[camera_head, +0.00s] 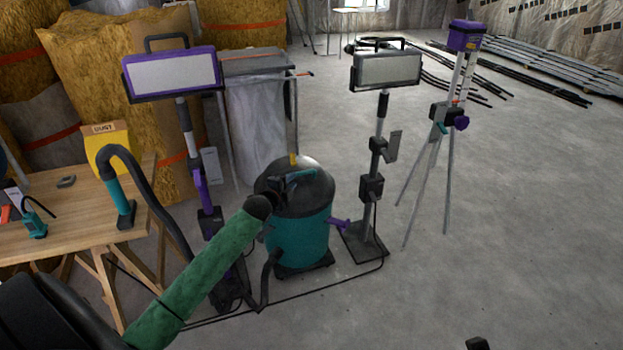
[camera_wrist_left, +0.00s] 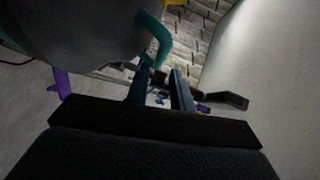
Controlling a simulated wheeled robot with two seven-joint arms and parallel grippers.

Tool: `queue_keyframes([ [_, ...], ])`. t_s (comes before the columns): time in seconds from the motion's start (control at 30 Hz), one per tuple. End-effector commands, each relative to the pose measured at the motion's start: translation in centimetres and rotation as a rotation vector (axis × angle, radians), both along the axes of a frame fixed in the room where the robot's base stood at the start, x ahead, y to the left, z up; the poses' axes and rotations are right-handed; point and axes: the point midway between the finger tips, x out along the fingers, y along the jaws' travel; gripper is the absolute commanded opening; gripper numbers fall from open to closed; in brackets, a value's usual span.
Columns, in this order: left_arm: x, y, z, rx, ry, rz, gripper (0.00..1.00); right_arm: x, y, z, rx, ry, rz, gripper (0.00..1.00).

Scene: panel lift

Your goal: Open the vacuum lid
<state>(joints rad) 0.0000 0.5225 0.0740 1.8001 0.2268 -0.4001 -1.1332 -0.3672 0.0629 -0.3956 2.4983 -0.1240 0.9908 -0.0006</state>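The vacuum (camera_head: 300,236) stands on the floor in the middle of the head view, a teal drum with a dark domed lid (camera_head: 319,191). The lid looks closed on the drum. It has a teal handle (camera_head: 300,174) and a yellow part on top. My left gripper (camera_head: 287,182) is over the lid's near left side, close to the handle. In the left wrist view its two fingers (camera_wrist_left: 160,88) are apart with nothing seen between them. The teal handle (camera_wrist_left: 155,38) lies just beyond them; I cannot tell if they touch. A small dark piece at the bottom edge may be my right gripper (camera_head: 478,343).
A wooden workbench (camera_head: 70,222) with a hose and tools stands at the left. Two work lamps (camera_head: 172,74) (camera_head: 387,69) flank the vacuum, and a tripod (camera_head: 441,125) stands at the right. A cable runs along the floor in front.

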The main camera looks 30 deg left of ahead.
Motion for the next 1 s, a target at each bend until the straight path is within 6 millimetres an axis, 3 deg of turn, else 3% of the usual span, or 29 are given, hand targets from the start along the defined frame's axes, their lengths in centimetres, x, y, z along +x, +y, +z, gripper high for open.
queue_keyframes([
  [0.53, 6.2, 0.3, -1.0, -0.003, 0.001, 0.000, 0.23, 0.0, 0.2, -0.5, 0.018, -0.011, 0.025, 0.00],
  [1.0, 7.2, 0.4, -1.1, -0.003, 0.002, -0.001, 0.23, 0.0, 0.2, -0.4, 0.020, -0.016, 0.030, 0.00],
])
